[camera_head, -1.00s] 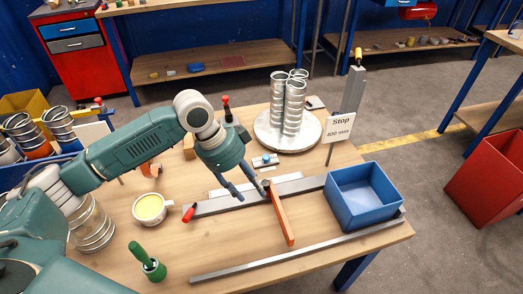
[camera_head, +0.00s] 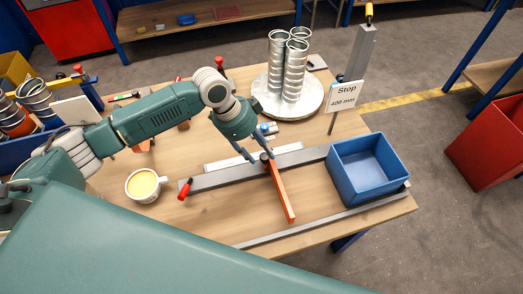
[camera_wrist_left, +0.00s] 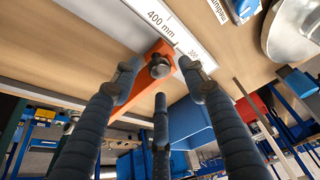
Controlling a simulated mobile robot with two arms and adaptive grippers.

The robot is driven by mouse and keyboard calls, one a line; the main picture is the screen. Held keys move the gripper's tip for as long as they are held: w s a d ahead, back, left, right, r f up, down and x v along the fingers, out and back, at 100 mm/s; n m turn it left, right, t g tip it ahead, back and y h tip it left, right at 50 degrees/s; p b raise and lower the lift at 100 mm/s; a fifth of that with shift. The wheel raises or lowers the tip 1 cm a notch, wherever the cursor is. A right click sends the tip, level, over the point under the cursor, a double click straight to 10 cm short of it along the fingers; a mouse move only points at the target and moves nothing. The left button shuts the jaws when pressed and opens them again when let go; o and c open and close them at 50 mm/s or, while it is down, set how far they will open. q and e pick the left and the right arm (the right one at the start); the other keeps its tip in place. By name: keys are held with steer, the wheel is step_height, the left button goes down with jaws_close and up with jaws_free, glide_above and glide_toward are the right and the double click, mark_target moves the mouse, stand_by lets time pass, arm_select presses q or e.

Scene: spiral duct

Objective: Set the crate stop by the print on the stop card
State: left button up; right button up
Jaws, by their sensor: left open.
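The stop card (camera_head: 345,95) stands upright behind the blue crate (camera_head: 368,168) and reads "Stop 400 mm". The orange crate stop (camera_head: 281,195) lies across the grey rail (camera_head: 225,178), left of the crate and apart from it. Its dark clamp knob shows in the left wrist view (camera_wrist_left: 160,67). There the white scale (camera_wrist_left: 175,28) carries the prints "400 mm" and "300"; the orange stop is close beside the "400 mm" print. My left gripper (camera_head: 259,155) is open, its fingers spread around the knob; I cannot tell whether they touch it. My right gripper is out of view.
A red-handled clamp (camera_head: 185,188) sits at the rail's left end. A cup of yellow contents (camera_head: 144,186) stands to the left. Shiny spiral ducts (camera_head: 289,68) stand on a round plate behind. A second grey bar (camera_head: 315,230) runs along the front.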

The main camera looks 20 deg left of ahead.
arm_select(q)
steer(key=shift+x, duration=0.9)
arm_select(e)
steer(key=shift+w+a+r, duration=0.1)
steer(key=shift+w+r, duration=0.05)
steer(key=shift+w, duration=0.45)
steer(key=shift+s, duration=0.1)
arm_select(q)
steer(key=shift+c, duration=0.5)
jaws_close()
steer(key=shift+s+a+r+p, duration=0.1)
steer(key=shift+s+a+p, duration=0.45)
steer(key=shift+a, duration=0.25)
steer(key=shift+s+a+r+p, duration=0.1)
steer(key=shift+s+a+p, duration=0.45)
steer(key=shift+a, duration=0.25)
steer(key=shift+s+a+f, duration=0.1)
steer(key=shift+a, duration=0.2)
steer(key=shift+o, duration=0.5)
jaws_free()
steer(key=shift+d, duration=0.1)
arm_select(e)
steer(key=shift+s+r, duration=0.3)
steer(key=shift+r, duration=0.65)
